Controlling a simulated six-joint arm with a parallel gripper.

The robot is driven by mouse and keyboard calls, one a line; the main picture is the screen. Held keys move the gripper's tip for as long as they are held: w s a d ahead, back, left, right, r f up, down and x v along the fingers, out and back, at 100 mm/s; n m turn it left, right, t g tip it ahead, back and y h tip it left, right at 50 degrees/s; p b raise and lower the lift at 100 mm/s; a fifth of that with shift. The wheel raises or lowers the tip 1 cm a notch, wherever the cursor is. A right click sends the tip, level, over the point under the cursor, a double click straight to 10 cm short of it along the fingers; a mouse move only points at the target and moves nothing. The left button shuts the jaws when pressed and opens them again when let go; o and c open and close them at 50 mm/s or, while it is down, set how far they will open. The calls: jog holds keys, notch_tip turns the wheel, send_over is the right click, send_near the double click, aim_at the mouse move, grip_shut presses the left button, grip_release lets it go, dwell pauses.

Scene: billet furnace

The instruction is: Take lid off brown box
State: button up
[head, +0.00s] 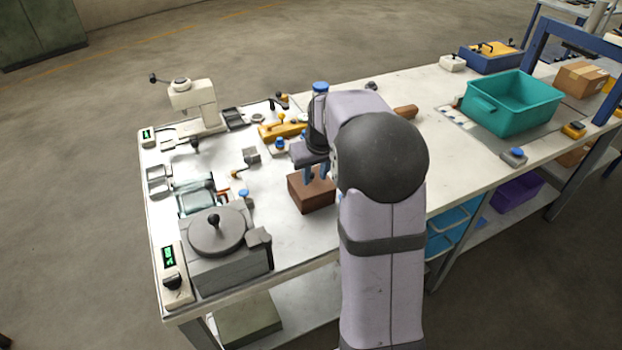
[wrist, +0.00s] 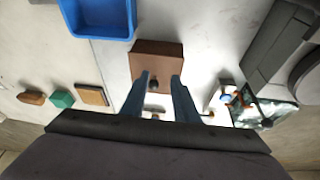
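The brown box (head: 311,194) stands on the light table, just left of my arm in the head view. In the wrist view the brown box (wrist: 157,55) lies ahead of the fingers, with a small dark round knob (wrist: 153,84) visible between them. My gripper (head: 318,174) is above the box, pointing down. In the wrist view my gripper (wrist: 162,76) has its two blue fingers apart, one on each side of the knob. I cannot tell whether either finger touches it. The seam between lid and box cannot be made out.
A grey furnace-like unit with a round lid (head: 217,231) stands at the front left. A glassy tray (head: 197,196) lies left of the box. A teal bin (head: 512,102) stands to the right. A blue bin (wrist: 99,18) shows in the wrist view. Table near the box's front is clear.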

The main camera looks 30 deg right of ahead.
aim_at(317, 187)
jog(key=shift+w+d+f+n+t+p, duration=0.15)
jog(key=shift+w+d+f+n+p, duration=0.1)
jog(key=shift+w+f+n+p, duration=0.4)
jog(key=shift+w+d+f+n+t+p, duration=0.2)
jog(key=shift+w+f+n+p, duration=0.25)
jog(key=shift+w+f, duration=0.4)
jog(key=shift+w+d+f+n+t+p, duration=0.2)
jog(key=shift+w+f+n+p, duration=0.35)
jog(key=shift+w, duration=0.4)
grip_shut()
